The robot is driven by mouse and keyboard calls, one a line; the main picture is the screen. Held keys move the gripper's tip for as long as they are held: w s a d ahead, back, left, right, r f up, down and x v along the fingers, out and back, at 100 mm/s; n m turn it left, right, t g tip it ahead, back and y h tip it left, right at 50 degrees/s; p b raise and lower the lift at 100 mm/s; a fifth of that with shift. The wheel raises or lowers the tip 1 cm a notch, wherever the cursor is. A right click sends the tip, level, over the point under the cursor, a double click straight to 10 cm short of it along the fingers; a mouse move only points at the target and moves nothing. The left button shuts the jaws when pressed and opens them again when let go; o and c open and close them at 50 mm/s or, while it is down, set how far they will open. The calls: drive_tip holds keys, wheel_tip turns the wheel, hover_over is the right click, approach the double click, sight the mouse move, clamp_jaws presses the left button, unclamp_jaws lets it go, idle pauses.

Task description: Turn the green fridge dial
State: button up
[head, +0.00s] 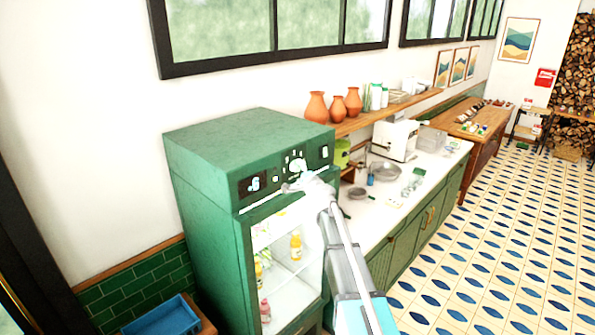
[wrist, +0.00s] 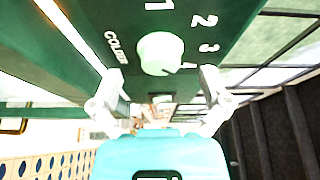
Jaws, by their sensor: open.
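The green fridge (head: 210,190) stands at the left of the head view, with a glass door and a dark control panel at its top front. The round pale green dial (wrist: 160,54) is on that panel in the wrist view, with the numbers 1, 2, 3 and the word "COLDER" around it. The dial also shows in the head view (head: 297,166), just above my gripper. My gripper (wrist: 164,84) is open, with its two white fingers spread on either side below the dial. Nothing is between the fingers; whether they touch the panel is unclear.
A white counter (head: 425,180) with pans and a white machine (head: 395,140) runs to the right of the fridge. Clay pots (head: 335,106) stand on a shelf (head: 390,110) above it. A blue bin (head: 163,318) is at lower left. The tiled floor at right is clear.

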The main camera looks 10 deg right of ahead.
drive_tip(key=v, duration=1)
drive_tip(key=shift+d, duration=0.1)
drive_tip(key=shift+c, duration=0.2)
drive_tip(key=d+f+n+y+b, duration=0.2)
drive_tip(key=n+b, duration=0.4)
drive_tip(key=n, duration=0.5)
drive_tip(key=w+d+f+n+y+b, duration=0.1)
drive_tip(key=d+f+n+y+b, duration=0.2)
drive_tip(key=n+y+b, duration=0.4)
drive_tip(key=shift+w+d+f+n, duration=0.3)
drive_tip(key=shift+f+n, duration=0.1)
drive_tip(key=shift+n, duration=1.7)
drive_tip(key=p+x, duration=0.1)
drive_tip(key=x, duration=0.3)
drive_tip(key=p+x, duration=0.2)
drive_tip(key=x, duration=0.3)
drive_tip(key=p+x, duration=0.2)
drive_tip(key=x, duration=0.2)
drive_tip(key=shift+w+a+r, duration=0.2)
drive_tip(key=shift+r, duration=0.2)
drive_tip(key=shift+c, duration=0.2)
